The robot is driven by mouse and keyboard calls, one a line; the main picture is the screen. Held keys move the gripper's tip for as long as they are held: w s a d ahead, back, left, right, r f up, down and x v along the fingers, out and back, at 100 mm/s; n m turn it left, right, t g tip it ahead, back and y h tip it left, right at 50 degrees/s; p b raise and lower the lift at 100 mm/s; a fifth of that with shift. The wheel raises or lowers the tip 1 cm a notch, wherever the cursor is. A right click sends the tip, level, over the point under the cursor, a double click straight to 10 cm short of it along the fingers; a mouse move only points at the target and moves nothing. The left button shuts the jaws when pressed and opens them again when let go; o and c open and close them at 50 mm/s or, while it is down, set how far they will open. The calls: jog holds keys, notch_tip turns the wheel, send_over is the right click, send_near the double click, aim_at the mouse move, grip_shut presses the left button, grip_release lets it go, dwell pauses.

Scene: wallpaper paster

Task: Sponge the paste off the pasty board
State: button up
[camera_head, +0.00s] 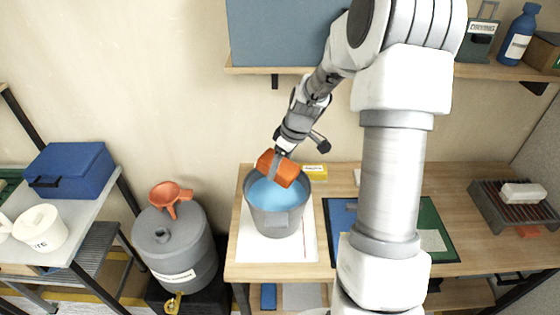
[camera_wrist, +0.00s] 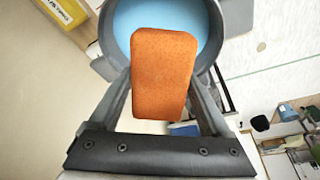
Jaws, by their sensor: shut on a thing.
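My gripper (camera_head: 275,163) is shut on an orange sponge (camera_head: 288,172). It holds the sponge over the mouth of a grey bucket (camera_head: 256,214) with light blue liquid (camera_head: 266,195) in it. In the wrist view the sponge (camera_wrist: 163,75) sits between both fingers, in front of the bucket's rim; I cannot tell if it touches the liquid. A blue board (camera_head: 342,216) and a green board (camera_head: 436,218) lie on the table to the right, partly hidden by my arm. The green one has a pale grey patch (camera_head: 432,240); I cannot tell if that is paste.
The bucket stands on a white sheet (camera_head: 252,250) on the wooden table (camera_head: 470,225). A yellow box (camera_head: 315,172) is close behind it. A dark rack (camera_head: 510,215) with a white block (camera_head: 523,193) is at the right. A shelf (camera_head: 490,70) hangs above.

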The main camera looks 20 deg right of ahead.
notch_tip(320, 180, down, 7)
jog(key=b, duration=0.5)
jog(key=shift+f, duration=0.1)
dwell(0.3)
jog(key=shift+f, duration=1.4)
jog(key=shift+a, duration=0.1)
